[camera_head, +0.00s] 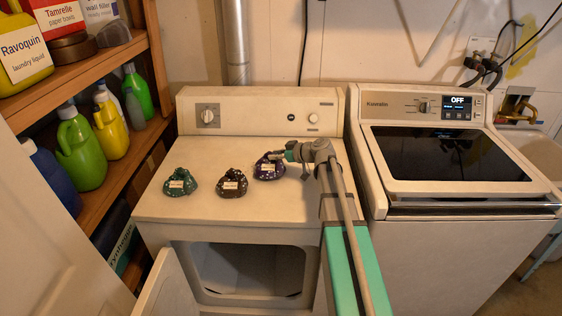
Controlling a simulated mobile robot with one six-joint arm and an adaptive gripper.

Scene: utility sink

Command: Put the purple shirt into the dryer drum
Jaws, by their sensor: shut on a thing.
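The purple shirt (266,170) is a small crumpled bundle with a white label, at the right of the dryer's white top. My gripper (279,155) reaches it from the right and is shut on its upper edge. The shirt looks to be on or just above the dryer top; I cannot tell which. The dryer drum (250,268) shows through the open front of the dryer, below the top. The dryer door (170,290) hangs open to the left. My arm hides the right side of the dryer front.
A green bundle (180,183) and a dark brown bundle (232,184) lie on the dryer top left of the shirt. A washer (450,240) with a dark glass lid stands close on the right. Wooden shelves (95,60) with bottles stand at the left. The dryer top's front is clear.

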